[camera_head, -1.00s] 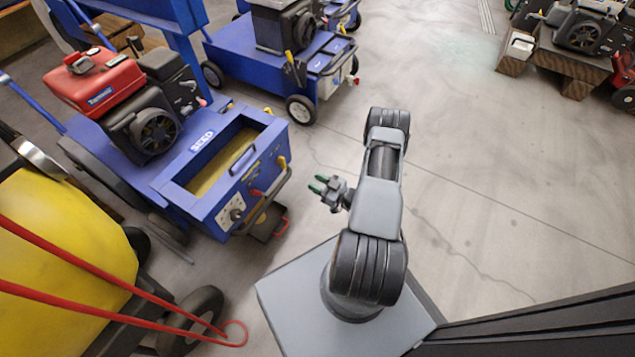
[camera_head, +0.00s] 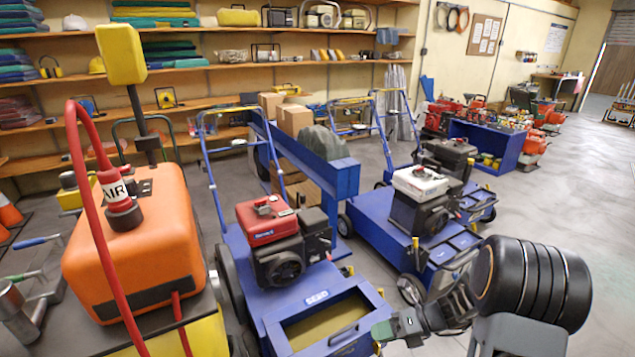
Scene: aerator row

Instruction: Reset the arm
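My arm stands at the lower right of the head view, its dark ribbed joint large and close. My gripper (camera_head: 384,336) is at the bottom, left of that joint, with green on its fingers. The fingers look apart and nothing shows between them. The gripper appears in front of the right end of the open tray on the nearest blue aerator (camera_head: 290,318); whether it touches cannot be told. My arm hides part of the floor and of the second aerator's front.
An orange tank (camera_head: 135,250) with a red hose stands close on the left. A second blue aerator (camera_head: 385,232) with a white-topped engine stands beyond. Shelves (camera_head: 230,65) line the back wall. Open floor (camera_head: 560,200) lies to the right.

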